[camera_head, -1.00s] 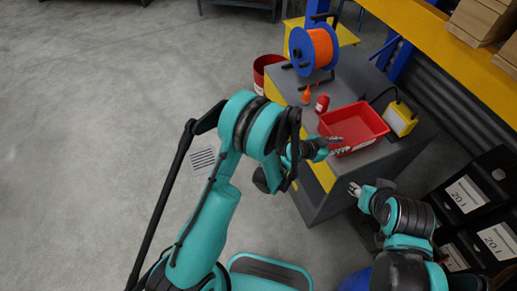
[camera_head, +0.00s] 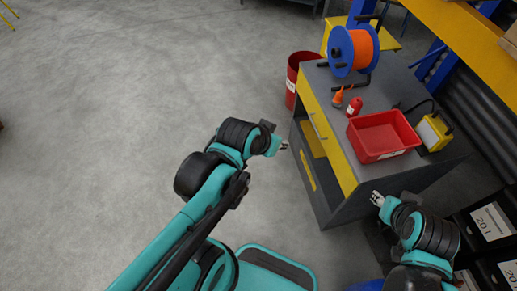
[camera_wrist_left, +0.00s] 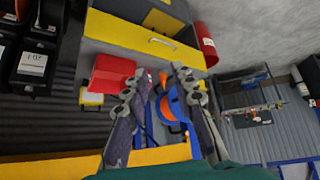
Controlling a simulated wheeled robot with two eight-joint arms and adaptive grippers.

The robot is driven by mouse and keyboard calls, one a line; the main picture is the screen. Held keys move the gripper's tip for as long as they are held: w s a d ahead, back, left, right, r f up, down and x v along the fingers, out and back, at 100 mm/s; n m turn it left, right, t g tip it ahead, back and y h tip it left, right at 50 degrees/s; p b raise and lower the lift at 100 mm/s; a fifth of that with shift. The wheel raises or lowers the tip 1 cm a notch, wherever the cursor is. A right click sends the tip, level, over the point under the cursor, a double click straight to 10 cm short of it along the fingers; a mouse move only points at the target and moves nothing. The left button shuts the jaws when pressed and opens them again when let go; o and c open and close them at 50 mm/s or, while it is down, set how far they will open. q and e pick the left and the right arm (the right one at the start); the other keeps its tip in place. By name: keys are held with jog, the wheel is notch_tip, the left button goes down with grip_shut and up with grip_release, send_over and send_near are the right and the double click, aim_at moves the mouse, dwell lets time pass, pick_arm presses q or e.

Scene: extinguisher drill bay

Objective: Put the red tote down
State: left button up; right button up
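The red tote (camera_head: 383,153) sits upright on the grey top of the workbench (camera_head: 333,140). It looks empty in the head view. It also shows in the left wrist view (camera_wrist_left: 108,75), beyond the fingers. My left gripper (camera_head: 283,146) is clear of the tote, out over the floor to the left of the bench. In the left wrist view its fingers (camera_wrist_left: 154,82) are spread apart with nothing held between them. My right gripper (camera_head: 376,197) is below the tote in the picture, by the bench's near end, apart from the tote. Its fingers are too small to read.
A blue cable reel (camera_head: 353,49) with orange cable stands at the bench's far end. A small red canister (camera_head: 354,106), an orange item (camera_head: 337,98) and a yellow lamp (camera_head: 433,132) are near the tote. A red bin (camera_head: 292,82) stands beside the bench. The floor at left is clear.

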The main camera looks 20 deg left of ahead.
pick_arm(q)
jog(key=shift+n+y, duration=0.7)
jog(key=s+a, duration=0.2)
jog(key=s, duration=0.1)
jog(key=s+a, duration=0.1)
jog(key=shift+s+a+f, duration=0.15)
jog(key=shift+f, duration=0.2)
jog(key=shift+f, duration=0.1)
notch_tip(320, 180, down, 3)
jog(key=b, duration=0.3)
jog(key=shift+r, duration=0.2)
